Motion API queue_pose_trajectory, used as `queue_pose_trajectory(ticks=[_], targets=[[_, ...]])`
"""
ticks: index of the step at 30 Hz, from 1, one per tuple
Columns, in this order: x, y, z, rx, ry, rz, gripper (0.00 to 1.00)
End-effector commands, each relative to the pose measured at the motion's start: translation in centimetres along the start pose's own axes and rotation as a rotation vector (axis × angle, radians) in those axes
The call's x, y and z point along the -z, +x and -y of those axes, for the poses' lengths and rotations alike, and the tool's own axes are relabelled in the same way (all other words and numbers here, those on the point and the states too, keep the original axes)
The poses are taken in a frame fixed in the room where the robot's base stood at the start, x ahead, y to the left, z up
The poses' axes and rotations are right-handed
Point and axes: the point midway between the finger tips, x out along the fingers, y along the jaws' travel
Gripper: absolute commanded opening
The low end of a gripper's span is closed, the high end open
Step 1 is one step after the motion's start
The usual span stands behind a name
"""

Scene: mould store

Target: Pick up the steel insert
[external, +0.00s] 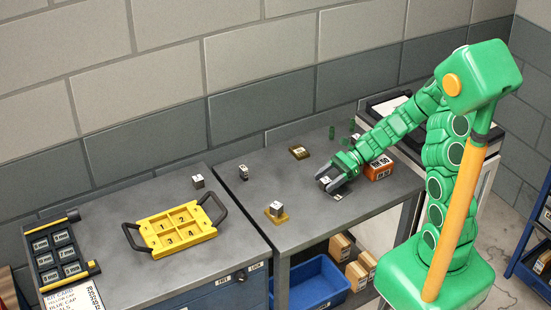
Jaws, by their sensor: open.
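My gripper (333,184) is low over the right bench, with its dark fingers apart. A small grey block with a white label (326,180) shows at the fingers; I cannot tell whether they touch it. Other small grey labelled blocks are in view: one stands on the left bench (198,182), one near the left edge of the right bench (243,173), and one on a yellowish base (276,209). The labels are too small to read, so I cannot tell which block is the steel insert.
An orange labelled box (379,169) stands right beside my gripper. Small green cylinders (352,125) and a brass-coloured block (299,152) are behind. The right bench's front middle is clear.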

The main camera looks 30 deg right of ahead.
Motion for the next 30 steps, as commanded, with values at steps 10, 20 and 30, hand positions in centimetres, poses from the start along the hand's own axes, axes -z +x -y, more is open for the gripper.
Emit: queue_pose_trajectory(ticks=[10, 20, 30], targets=[[0.04, 1.28, 0.06, 0.002, -0.001, -0.002, 0.64], [0.03, 1.26, 0.04, 0.002, 0.000, -0.002, 0.29], [0.02, 1.26, 0.04, 0.002, 0.000, -0.001, 0.00]])
